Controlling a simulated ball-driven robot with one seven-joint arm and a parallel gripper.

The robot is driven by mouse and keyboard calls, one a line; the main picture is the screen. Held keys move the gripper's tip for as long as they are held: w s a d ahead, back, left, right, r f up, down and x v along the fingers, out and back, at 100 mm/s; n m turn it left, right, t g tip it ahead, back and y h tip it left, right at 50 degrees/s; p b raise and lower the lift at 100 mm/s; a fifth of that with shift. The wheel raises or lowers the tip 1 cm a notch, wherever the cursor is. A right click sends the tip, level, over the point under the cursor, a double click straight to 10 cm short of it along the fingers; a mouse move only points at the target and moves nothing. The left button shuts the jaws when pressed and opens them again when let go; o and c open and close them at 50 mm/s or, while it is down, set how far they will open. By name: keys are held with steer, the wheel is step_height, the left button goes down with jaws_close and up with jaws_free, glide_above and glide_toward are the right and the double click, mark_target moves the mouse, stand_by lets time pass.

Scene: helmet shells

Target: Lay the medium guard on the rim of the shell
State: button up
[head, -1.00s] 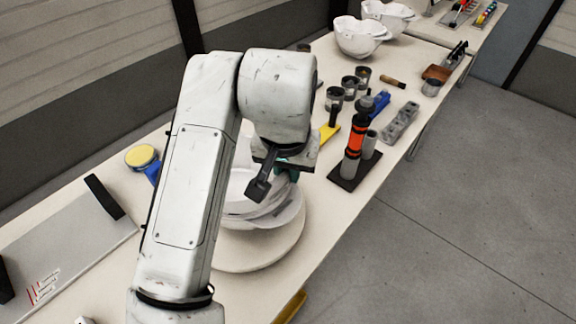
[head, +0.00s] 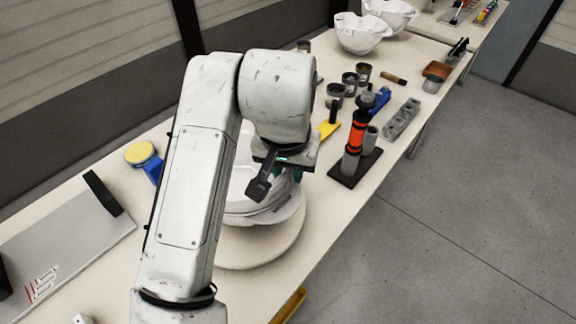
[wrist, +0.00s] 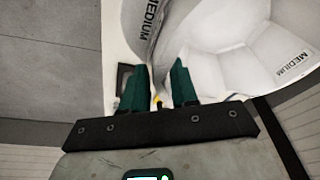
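My gripper (wrist: 159,75) shows in the wrist view with its two green fingers apart. A gap shows between them, with a bit of yellow beyond. A white curved piece marked MEDIUM (wrist: 148,25), apparently the medium guard, runs down to the fingertips. The white shell (wrist: 235,75) lies to its right, with MEDIUM printed inside. In the head view my gripper is over the far right side of the shell (head: 240,203), and its fingertips are mostly hidden. The guard's white edge (head: 285,212) seems to lie along the shell's rim; exact contact cannot be told.
The shell sits on a round pale stand (head: 262,255). A dark holder with an orange-banded tool (head: 357,138) stands to the right. Two white shells (head: 362,35) stand at the far end.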

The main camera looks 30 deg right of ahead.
steer(key=o, duration=0.3)
steer(key=v, duration=1.1)
steer(key=shift+w+f, duration=0.1)
stand_by(0.5)
